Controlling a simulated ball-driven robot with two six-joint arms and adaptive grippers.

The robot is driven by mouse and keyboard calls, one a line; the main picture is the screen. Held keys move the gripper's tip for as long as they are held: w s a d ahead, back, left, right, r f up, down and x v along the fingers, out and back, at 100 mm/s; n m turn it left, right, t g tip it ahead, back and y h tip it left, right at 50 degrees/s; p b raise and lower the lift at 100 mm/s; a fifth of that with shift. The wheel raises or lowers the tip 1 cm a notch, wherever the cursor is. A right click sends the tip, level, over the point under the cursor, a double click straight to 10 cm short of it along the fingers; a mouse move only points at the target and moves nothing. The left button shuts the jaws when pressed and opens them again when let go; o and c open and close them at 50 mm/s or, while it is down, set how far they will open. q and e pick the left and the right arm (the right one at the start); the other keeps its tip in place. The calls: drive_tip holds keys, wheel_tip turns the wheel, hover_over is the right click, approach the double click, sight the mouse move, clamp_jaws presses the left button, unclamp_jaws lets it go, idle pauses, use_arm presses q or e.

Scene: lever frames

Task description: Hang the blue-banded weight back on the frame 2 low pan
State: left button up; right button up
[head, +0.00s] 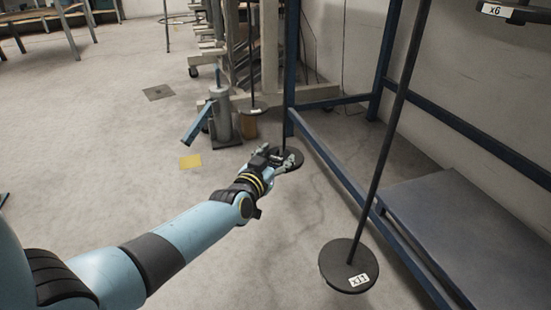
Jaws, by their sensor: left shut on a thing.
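My left gripper (290,160) is at the end of my light-blue arm, reaching in from the left to the middle of the view. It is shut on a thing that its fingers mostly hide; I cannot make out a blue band. A dark round pan (297,152) on a thin rod shows right at the fingers; whether they touch is unclear. A larger dark pan (338,262) labelled x11 hangs on a long rod nearer to me, lower right, and looks empty. I cannot tell which pan is the frame 2 low pan. My right gripper is not in view.
A blue steel frame (340,172) with a grey plate (468,225) stands on the right. A part labelled x6 (494,10) is at top right. A grey cylinder device with a blue lever (200,122) stands behind my gripper. The floor on the left is open.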

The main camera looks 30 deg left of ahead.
use_arm(q)
drive_tip(key=shift+w+r, duration=0.1)
drive_tip(key=shift+w, duration=0.2)
drive_tip(key=shift+w+a, duration=0.2)
drive_tip(key=shift+w, duration=0.65)
drive_tip(key=shift+w+a, duration=0.1)
drive_tip(key=shift+w, duration=0.75)
drive_tip(key=shift+f, duration=0.45)
idle(0.6)
drive_tip(key=o, duration=1.4)
drive_tip(key=shift+s+f, duration=0.1)
drive_tip(key=shift+f, duration=0.05)
